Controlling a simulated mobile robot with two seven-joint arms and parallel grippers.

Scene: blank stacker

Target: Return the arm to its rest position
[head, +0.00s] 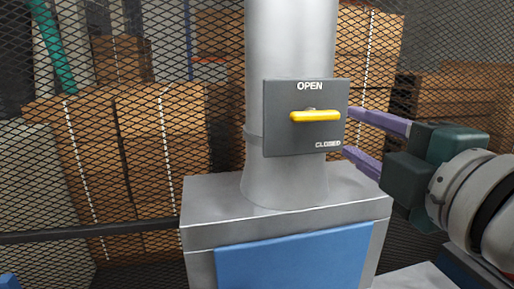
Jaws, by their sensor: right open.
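My right gripper (366,140) comes in from the right with its two purple fingers spread apart and nothing between them. Its fingertips are close to the right edge of a dark grey switch plate (280,138), and the upper one ends near the plate's edge. I cannot tell whether they touch it. The plate is marked OPEN at the top and CLOSED at the lower right. A yellow handle (315,116) lies roughly level across it, apart from the fingers. My left gripper is not in view.
The plate is on a thick metal column (290,40) standing on a grey box (210,232) with a blue front panel (290,262). Behind are a wire mesh fence with a dark rail (90,234) and stacked cardboard boxes (160,150).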

